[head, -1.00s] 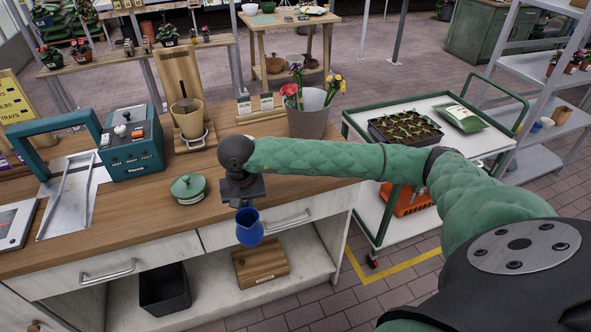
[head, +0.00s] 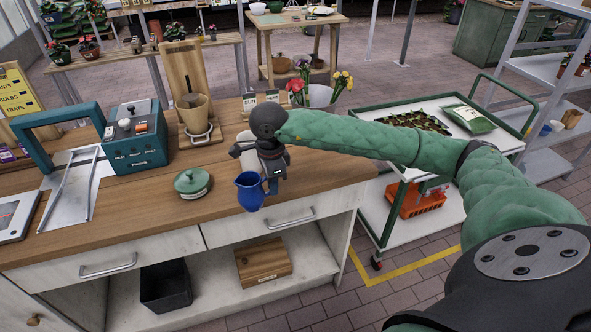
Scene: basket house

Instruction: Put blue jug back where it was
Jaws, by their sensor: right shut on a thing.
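The blue jug (head: 249,192) is upright at the front edge of the wooden counter (head: 315,180), in front of the drawers in the picture. My right gripper (head: 270,182) is shut on the jug at its right side, where the handle is. I cannot tell whether the jug's base touches the counter or hangs just above it. My left gripper is not in view.
Flowers in a grey pot stand behind my arm. A cart (head: 480,150) is at the right.

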